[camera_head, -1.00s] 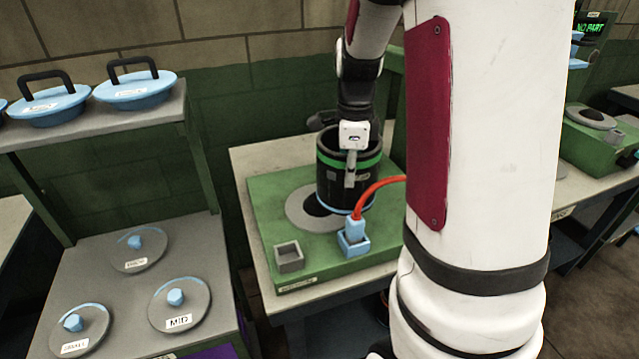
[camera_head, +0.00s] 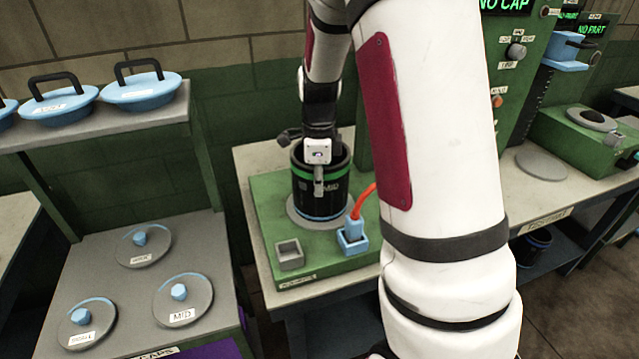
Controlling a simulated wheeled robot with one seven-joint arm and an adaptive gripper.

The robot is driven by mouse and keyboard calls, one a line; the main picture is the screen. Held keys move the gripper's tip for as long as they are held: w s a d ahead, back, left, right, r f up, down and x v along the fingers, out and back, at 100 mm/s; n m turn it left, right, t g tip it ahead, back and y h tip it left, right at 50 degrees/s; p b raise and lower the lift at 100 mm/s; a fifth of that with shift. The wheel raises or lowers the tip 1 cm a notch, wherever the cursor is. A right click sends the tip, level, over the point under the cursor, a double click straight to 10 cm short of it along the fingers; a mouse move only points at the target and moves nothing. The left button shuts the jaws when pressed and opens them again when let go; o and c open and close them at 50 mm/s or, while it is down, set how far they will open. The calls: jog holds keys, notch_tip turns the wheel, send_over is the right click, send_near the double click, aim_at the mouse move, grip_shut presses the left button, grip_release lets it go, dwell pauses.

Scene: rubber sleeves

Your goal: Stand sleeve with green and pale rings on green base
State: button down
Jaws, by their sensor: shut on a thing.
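The black sleeve (camera_head: 312,202) has a green ring near the top and a pale blue ring near the bottom. It is upright over the round grey plate (camera_head: 297,218) of the green base (camera_head: 263,238). Its lower end looks at or very close to the plate; I cannot tell whether it touches. My gripper (camera_head: 319,180) is shut on the sleeve's near upper wall, with one finger showing outside it. The plate's dark centre is hidden behind the sleeve.
A blue plug (camera_head: 354,230) with an orange cable sits in a socket on the base, right of the sleeve. A small grey square holder (camera_head: 289,253) is at the front left. Blue-handled caps (camera_head: 183,298) lie on the left table. My arm hides the base's right side.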

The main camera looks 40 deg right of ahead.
jog(key=c, duration=1.7)
grip_release()
jog(key=shift+f, duration=0.15)
notch_tip(320, 180, up, 11)
jog(key=shift+r+b, duration=0.15)
jog(key=shift+b, duration=0.4)
jog(key=shift+s+a+r, duration=0.15)
jog(key=shift+r, duration=0.45)
jog(key=s+a+r+n+t, duration=0.2)
jog(key=s+a+n, duration=0.5)
jog(key=n, duration=0.6)
jog(key=s+a+r+n+t, duration=0.3)
jog(key=s+a+n, duration=0.5)
jog(key=s+n, duration=0.4)
jog(key=shift+s+a+r+n, duration=0.2)
jog(key=shift+r+n, duration=0.2)
